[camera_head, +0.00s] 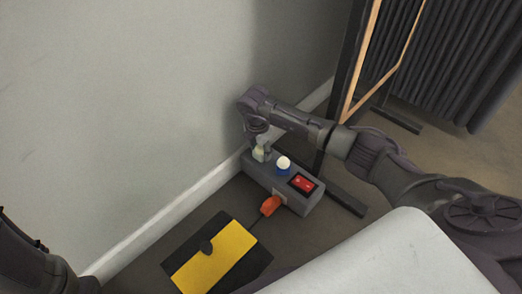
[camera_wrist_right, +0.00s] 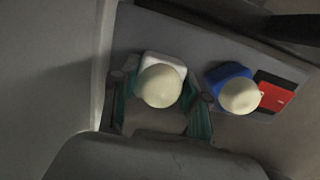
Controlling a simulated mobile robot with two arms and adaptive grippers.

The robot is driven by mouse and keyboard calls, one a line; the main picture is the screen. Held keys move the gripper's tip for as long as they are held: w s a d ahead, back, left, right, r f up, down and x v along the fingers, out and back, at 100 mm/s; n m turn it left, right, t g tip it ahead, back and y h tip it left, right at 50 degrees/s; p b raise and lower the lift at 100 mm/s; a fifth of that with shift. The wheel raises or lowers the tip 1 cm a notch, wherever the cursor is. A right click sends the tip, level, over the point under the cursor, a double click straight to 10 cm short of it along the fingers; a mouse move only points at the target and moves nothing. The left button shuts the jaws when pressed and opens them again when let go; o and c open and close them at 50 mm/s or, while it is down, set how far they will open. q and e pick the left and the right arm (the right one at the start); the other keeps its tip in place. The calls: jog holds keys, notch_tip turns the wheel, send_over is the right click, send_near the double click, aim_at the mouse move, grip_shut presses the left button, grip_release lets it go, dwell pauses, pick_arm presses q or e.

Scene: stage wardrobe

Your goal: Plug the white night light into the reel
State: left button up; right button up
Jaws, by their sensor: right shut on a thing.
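The reel (camera_head: 264,178) is a long dark grey block on the floor beside the wall. My right gripper (camera_head: 260,144) is over its far left end, shut on the white night light (camera_head: 259,154). In the right wrist view the night light (camera_wrist_right: 162,84) has a white square body and a pale dome, between the teal fingertips of the gripper (camera_wrist_right: 160,108). It is upright at the reel's top (camera_wrist_right: 210,65); whether its pins are inside a socket is hidden. My left gripper is out of view; only a dark part of my left arm shows at lower left.
A blue night light (camera_head: 283,166) with a pale dome stands on the reel beside the white one. Beyond it is a red switch (camera_head: 302,182). An orange plug (camera_head: 270,206) is at the reel's near side. A yellow-and-black item (camera_head: 215,258) lies nearby. A wooden-edged frame (camera_head: 362,65) stands behind.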

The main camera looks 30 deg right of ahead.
notch_tip(320, 180, up, 9)
jog(key=p, duration=0.6)
jog(key=shift+r+p, duration=0.1)
jog(key=shift+p, duration=0.2)
jog(key=shift+r, duration=0.2)
